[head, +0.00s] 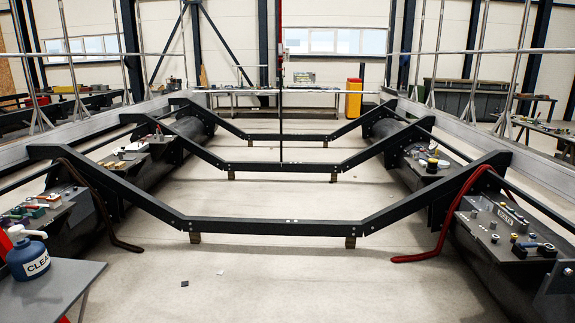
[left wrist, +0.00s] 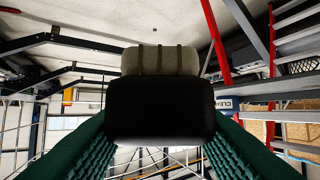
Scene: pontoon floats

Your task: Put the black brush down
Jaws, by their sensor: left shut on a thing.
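My left gripper (left wrist: 160,122) shows only in the left wrist view. Its two green ribbed fingers are shut on a black block, which I take to be the black brush (left wrist: 160,105). A pale grooved part shows beyond the black part, and the fingers hide the sides. The brush is held up in the air, with the hall's walls and frame behind it. I cannot make out the brush or either gripper in the head view. My right gripper is in neither view.
A grey table (head: 50,290) at front left bears a blue bottle (head: 28,257); its right part is bare. Grey boards with small parts lie on the left float (head: 45,215) and right float (head: 480,245). Black cross frames (head: 275,227) span the floor. A red ladder (left wrist: 217,45) stands close by.

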